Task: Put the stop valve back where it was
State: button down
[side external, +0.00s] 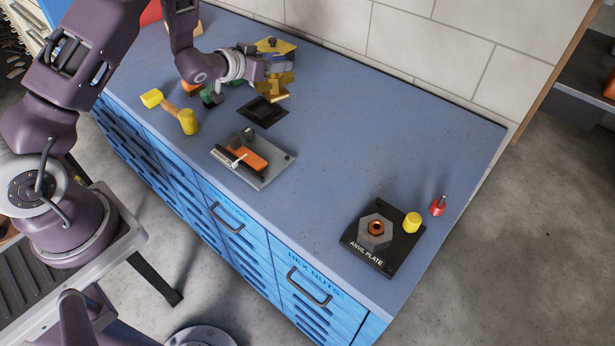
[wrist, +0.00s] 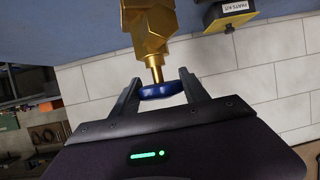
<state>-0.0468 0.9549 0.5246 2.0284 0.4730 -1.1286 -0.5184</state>
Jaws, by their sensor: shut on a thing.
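The stop valve is a brass body with a blue handwheel. In the wrist view the handwheel (wrist: 160,91) sits between the two fingers of my gripper (wrist: 160,80), which is shut on it. The brass body (wrist: 148,28) extends away from the fingers. In the side view my gripper (side external: 264,69) is over the back left of the bench, with the brass stop valve (side external: 280,88) at its end. The valve appears to be above the bench; the exact gap is hard to tell. A dark square pad or recess (side external: 263,112) lies just below it in the picture.
A yellow and black parts-kit box (side external: 275,46) stands close behind the gripper. A yellow mallet (side external: 187,121) and small green items (side external: 210,97) lie left. A grey plate with an orange tool (side external: 249,153) and an anvil plate (side external: 382,258) lie nearer. The bench's right middle is clear.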

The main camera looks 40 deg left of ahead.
jog(key=s+d+r+m+g+h, duration=0.1)
jog(key=s+d+m+g+h, duration=0.3)
jog(key=s+d+m+h, duration=0.55)
jog(key=s+d+m+g+h, duration=0.4)
jog(key=d, duration=1.1)
notch_tip(320, 180, down, 10)
jog(key=s, duration=0.1)
jog(key=shift+d+m, duration=0.4)
jog(key=shift+m, duration=0.05)
jog(key=c, duration=0.6)
grip_release()
jog(key=shift+o, duration=0.2)
